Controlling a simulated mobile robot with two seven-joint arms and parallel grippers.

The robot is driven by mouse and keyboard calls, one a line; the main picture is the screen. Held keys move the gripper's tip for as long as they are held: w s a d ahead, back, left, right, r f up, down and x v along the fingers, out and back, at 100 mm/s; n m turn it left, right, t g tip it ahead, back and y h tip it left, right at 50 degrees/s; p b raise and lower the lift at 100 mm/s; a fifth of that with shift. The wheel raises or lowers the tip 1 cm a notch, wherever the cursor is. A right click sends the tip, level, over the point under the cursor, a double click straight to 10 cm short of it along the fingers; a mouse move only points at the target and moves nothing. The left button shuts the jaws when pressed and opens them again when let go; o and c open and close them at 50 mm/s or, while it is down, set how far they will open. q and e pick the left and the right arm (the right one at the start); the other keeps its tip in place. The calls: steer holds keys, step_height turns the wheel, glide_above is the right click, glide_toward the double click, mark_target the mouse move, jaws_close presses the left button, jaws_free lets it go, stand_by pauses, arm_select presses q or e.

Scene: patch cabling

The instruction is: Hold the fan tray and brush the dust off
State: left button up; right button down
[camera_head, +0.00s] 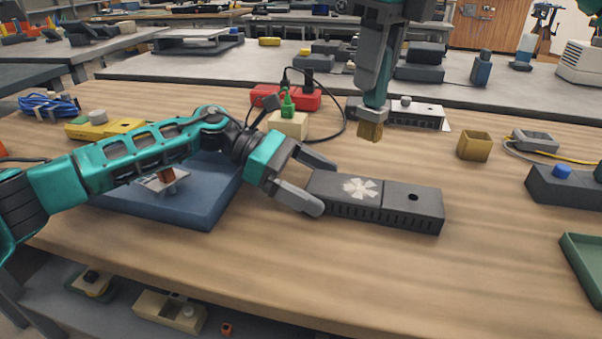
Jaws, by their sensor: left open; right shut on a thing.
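The fan tray (413,209) is a long dark grey box lying flat on the wooden table. A pale, fan-shaped patch (361,188) marks its left half, and a dark round hole shows on its right half. My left gripper (322,187) is open at the tray's left end, with one finger toward the back and one toward the front. I cannot tell whether the fingers touch it. My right gripper (374,97) points down and is shut on a brush with tan bristles (370,132). The bristles hang above and behind the tray, apart from it.
A blue mat (205,207) lies under my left arm. Behind the tray are a cream block with a green plug (289,122), a red box (265,96) and a black cable. A tan cup (474,146) stands right. The table's front is clear.

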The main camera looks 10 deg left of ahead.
arm_select(q)
steer(key=shift+c, duration=0.3)
steer(key=c, duration=1.2)
steer(key=o, duration=0.8)
steer(key=shift+c, duration=1.6)
